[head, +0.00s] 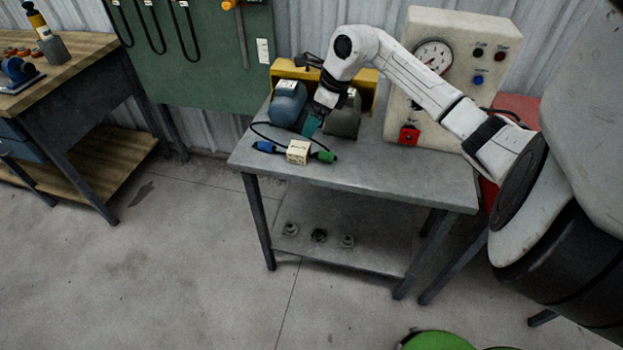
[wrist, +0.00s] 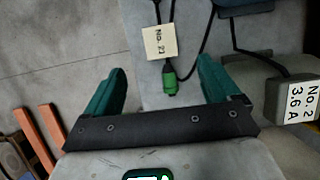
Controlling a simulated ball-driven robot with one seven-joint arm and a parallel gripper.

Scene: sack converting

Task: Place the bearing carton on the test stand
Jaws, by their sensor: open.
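The test stand is a grey metal table (head: 390,182) with a cream gauge panel (head: 445,60) at its back right. My gripper (head: 312,125) is above its left part, teal fingers apart and empty; both fingers also show in the wrist view (wrist: 161,72). A small cream block marked "No. 2" (head: 298,151) lies near the front edge, beside a cable with a blue plug (head: 265,147) and a green plug (head: 326,157). In the wrist view this block (wrist: 160,43) is beyond the fingertips, not touched. I cannot tell whether it is a carton or a tag; no other carton is clear.
A blue motor (head: 288,103) and a grey-green motor (head: 343,120) stand close behind my gripper, before a yellow box (head: 290,70). Small round parts (head: 319,235) sit on the lower shelf. The tabletop's front right is clear. A wooden workbench (head: 70,62) stands left.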

